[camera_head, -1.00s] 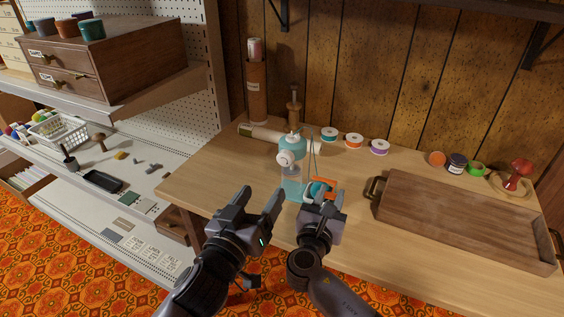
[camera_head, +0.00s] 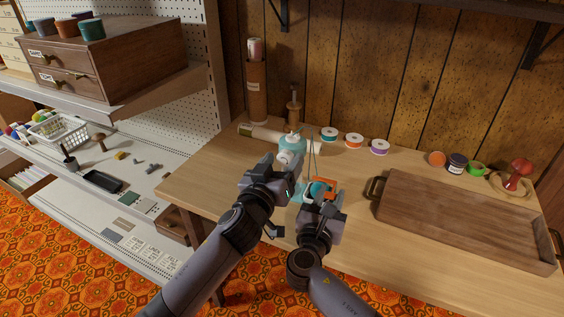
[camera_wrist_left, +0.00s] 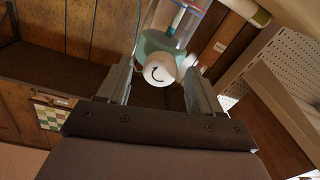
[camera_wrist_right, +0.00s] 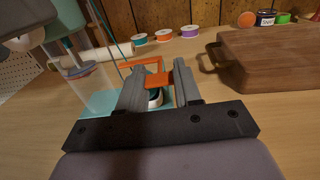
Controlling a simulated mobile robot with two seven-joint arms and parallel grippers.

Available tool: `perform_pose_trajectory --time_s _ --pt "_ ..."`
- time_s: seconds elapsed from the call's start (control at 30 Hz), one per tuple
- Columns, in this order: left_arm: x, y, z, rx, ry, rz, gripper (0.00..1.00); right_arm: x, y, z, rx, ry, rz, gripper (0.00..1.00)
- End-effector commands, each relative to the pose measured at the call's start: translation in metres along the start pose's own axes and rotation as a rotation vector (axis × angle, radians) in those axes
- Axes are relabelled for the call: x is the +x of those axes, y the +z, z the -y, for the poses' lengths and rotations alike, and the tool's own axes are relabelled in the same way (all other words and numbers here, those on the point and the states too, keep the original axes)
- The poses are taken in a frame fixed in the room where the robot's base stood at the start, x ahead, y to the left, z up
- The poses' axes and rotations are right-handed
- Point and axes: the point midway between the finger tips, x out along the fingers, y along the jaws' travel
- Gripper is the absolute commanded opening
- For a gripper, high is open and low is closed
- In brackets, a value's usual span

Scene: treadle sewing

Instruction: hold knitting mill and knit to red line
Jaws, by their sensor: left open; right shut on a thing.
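The knitting mill (camera_head: 293,144), with a teal top and white crank knob, stands on the table in the head view. The left wrist view shows the knob (camera_wrist_left: 159,69), marked with a curved arrow, between the fingertips. My left gripper (camera_head: 284,166) is open around the knob; I see no firm contact. My right gripper (camera_wrist_right: 157,82) is shut on an orange clamp (camera_wrist_right: 158,81) at the front right of the mill's clear teal base (camera_wrist_right: 98,99). My grippers hide much of the lower mill in the head view.
A wooden tray (camera_head: 452,190) stands to the right. Yarn spools (camera_head: 354,140) line the back of the table. A cream roll (camera_head: 261,133) lies behind the mill. A shelf with a white basket (camera_head: 58,129) is at the left.

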Motion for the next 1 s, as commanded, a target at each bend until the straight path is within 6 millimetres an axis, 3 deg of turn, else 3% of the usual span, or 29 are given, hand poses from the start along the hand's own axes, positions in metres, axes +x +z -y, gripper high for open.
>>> perform_pose_trajectory --time_s 0.4,0.57,1.0 --pt "0.0039 0.0001 0.0001 0.000 0.000 0.001 0.62 0.0001 0.0003 0.0000 0.000 0.000 0.001 0.00" --pt "0.0039 0.0001 0.0001 0.000 0.000 0.001 0.10 0.0001 0.0003 0.0000 0.000 0.000 0.001 0.00" --pt "0.0037 0.0001 0.0000 0.071 -0.001 0.001 0.09 0.0001 0.0003 0.0000 0.000 0.000 0.000 0.00"
